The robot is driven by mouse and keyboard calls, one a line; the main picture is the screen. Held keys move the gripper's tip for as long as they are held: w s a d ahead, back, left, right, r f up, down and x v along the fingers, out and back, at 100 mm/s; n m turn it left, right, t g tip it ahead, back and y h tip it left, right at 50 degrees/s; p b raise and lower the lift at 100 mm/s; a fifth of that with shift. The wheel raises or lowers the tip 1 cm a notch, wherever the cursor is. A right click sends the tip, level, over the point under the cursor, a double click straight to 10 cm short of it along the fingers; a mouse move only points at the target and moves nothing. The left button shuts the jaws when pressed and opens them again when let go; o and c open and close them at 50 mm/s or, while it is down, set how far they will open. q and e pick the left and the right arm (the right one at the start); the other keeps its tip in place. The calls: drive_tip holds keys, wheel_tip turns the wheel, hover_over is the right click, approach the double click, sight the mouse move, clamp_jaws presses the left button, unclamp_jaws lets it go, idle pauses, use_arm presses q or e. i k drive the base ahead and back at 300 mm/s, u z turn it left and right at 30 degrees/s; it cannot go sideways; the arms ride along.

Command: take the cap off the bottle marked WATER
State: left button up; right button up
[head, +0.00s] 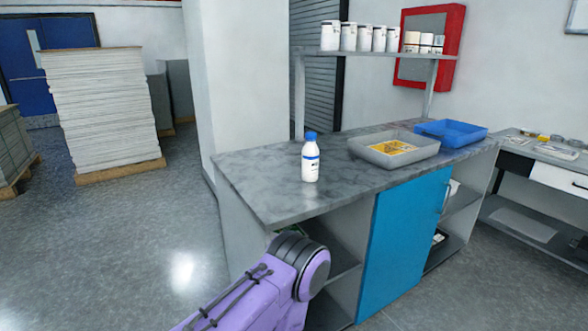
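A white bottle (310,168) with a blue cap (311,136) stands upright on the grey marbled worktop (255,180), near its front left part. The cap sits on the bottle. The bottle carries dark marking, too small to read for certain. A purple arm link of mine comes up from the bottom edge, in front of the counter's lower left part and below the bottle. Neither of my grippers shows, and nothing is touching the bottle.
A grey tray (426,151) with a yellow item in it and a blue tray (482,134) stand right of the bottle. Several white containers line the shelf (385,54) above. A blue cabinet door (405,235) fronts the counter. The worktop around the bottle is clear.

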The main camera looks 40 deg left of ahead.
sight(310, 152)
drive_tip(key=u, duration=1.15)
drive_tip(key=i, duration=0.1)
drive_tip(key=u, duration=0.05)
